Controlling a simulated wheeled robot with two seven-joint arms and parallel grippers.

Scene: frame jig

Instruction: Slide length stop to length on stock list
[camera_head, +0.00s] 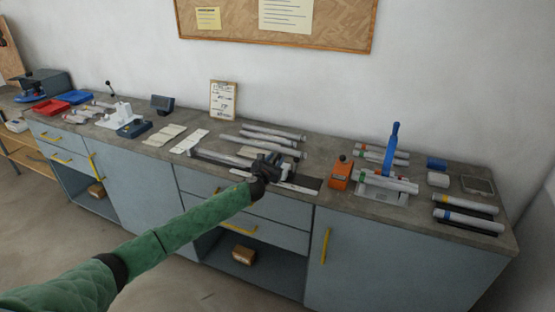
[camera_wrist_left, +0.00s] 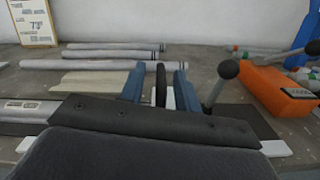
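My left gripper (camera_head: 268,168) is over the length-stop rail on the bench. In the left wrist view its two blue fingers (camera_wrist_left: 158,88) stand on either side of a dark upright piece of the length stop (camera_wrist_left: 160,84), with gaps showing, so it looks open. A lever with a dark ball knob (camera_wrist_left: 228,69) stands just right of the fingers. A white scale strip (camera_head: 298,188) runs along the front of the rail; it also shows in the wrist view (camera_wrist_left: 276,148). The stock list (camera_head: 223,100) is a clipboard against the wall, its writing too small to read. My right gripper is out of view.
Several pale tubes (camera_head: 268,138) lie behind the rail. An orange box (camera_head: 340,173) stands to the right, then a fixture with a blue lever (camera_head: 391,146). A white device (camera_head: 120,113) and trays are further left. A cork board (camera_head: 330,33) hangs above.

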